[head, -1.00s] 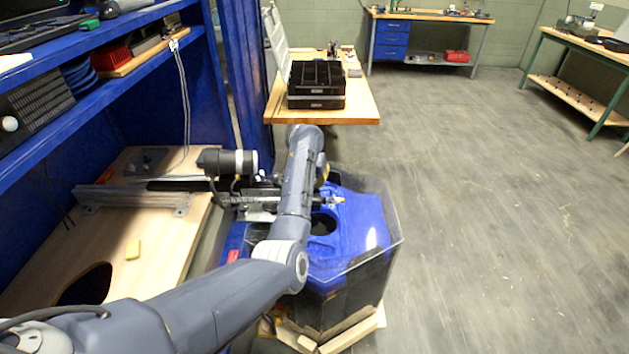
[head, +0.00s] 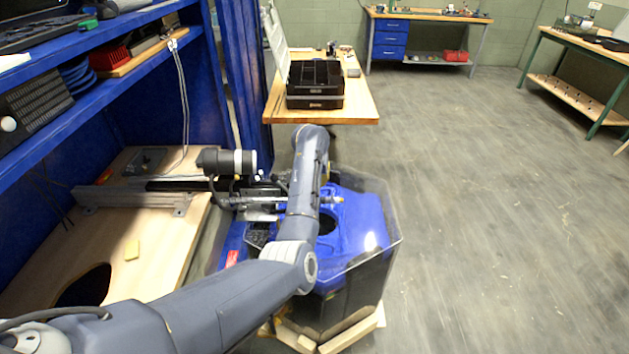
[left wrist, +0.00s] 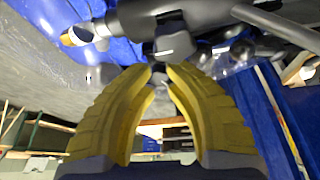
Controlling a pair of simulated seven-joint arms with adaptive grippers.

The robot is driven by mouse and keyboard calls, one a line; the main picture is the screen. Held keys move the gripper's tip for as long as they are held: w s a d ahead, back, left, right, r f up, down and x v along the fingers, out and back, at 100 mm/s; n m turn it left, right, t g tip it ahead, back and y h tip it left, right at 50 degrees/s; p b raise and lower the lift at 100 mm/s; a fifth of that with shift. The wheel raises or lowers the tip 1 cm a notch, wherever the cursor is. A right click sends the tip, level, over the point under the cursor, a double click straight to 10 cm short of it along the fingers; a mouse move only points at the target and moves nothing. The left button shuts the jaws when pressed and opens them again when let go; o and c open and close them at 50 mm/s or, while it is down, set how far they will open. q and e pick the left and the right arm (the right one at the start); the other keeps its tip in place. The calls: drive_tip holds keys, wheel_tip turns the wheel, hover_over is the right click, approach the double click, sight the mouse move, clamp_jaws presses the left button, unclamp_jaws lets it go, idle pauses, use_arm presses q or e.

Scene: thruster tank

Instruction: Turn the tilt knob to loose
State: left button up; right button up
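The thruster assembly (head: 228,160), a black cylinder with a white band above a horizontal shaft, sits over the blue-topped tank (head: 365,220). In the left wrist view, dark cylindrical parts run across the top, with a brass-coloured tip at upper left. A dark blocky piece (left wrist: 175,43), which may be the tilt knob, lies just beyond the fingertips. My left gripper (left wrist: 160,72) has its yellow fingers close together with a narrow gap at the tips. I cannot tell whether they touch the piece. In the head view my arm hides the gripper and knob. My right gripper is not in view.
A clear-walled casing surrounds the tank, on a wooden base (head: 350,334). A wooden workbench (head: 165,245) with a round hole and a metal rail (head: 130,198) is at left, under blue shelves. A black case (head: 314,85) stands on a table behind. The floor at right is clear.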

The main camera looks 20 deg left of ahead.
use_arm(q)
drive_tip(key=o, duration=0.8)
drive_tip(key=shift+w+r, duration=0.1)
drive_tip(key=shift+v, duration=3.8)
drive_tip(key=shift+o, duration=0.2)
